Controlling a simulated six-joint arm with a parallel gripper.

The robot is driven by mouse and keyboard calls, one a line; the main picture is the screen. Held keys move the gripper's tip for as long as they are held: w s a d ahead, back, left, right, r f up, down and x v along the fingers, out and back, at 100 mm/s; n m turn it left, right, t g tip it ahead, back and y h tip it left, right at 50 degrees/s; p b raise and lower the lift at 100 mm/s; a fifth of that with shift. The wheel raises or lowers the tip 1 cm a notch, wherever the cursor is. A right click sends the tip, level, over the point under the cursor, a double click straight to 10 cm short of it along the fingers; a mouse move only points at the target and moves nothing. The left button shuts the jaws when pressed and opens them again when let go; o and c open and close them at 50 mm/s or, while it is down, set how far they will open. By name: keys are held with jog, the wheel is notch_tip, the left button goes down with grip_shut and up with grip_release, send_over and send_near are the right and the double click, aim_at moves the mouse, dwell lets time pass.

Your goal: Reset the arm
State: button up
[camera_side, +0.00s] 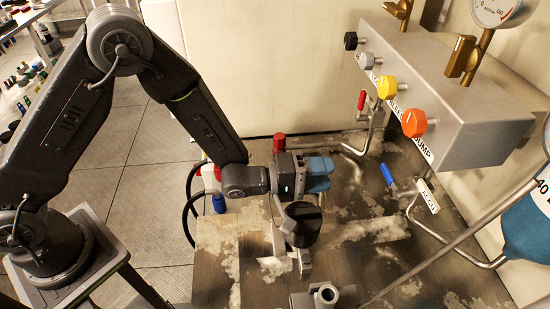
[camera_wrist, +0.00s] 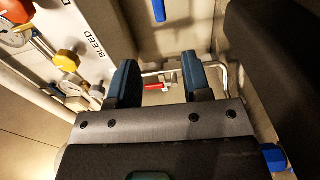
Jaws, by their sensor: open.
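My gripper (camera_side: 320,174) hangs over the metal bench in the side view, its blue fingers pointing right. In the wrist view my gripper (camera_wrist: 160,72) shows two dark blue fingers standing apart, with nothing between their tips. A red valve handle (camera_wrist: 157,86) and bent pipe show beyond the gap, apart from the fingers. In the side view the red lever (camera_side: 361,100) stands up and to the right of my gripper. A large black knob (camera_side: 302,224) is just below the gripper; I cannot tell whether they touch.
A grey valve box with a yellow knob (camera_side: 387,88) and orange knob (camera_side: 414,123) stands at the right. A blue lever (camera_side: 387,175), a slanting pipe (camera_side: 440,238) and a blue vessel (camera_side: 530,228) are also there. A red-topped part (camera_side: 279,143) is behind the gripper.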

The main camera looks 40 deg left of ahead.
jog(key=s+a+r+m+g+y, duration=0.1)
jog(key=s+a+r+m+y, duration=0.25)
jog(key=a+r+y, duration=0.9)
jog(key=s+a+r+m+g, duration=0.1)
jog(key=s+a, duration=0.4)
jog(key=s, duration=0.5)
jog(key=s+a+r+m+g, duration=0.2)
jog(key=s+a+m+g, duration=0.2)
jog(key=s, duration=0.6)
jog(key=shift+a+r+g, duration=0.25)
jog(key=shift+a+g, duration=0.35)
jog(key=shift+a, duration=0.6)
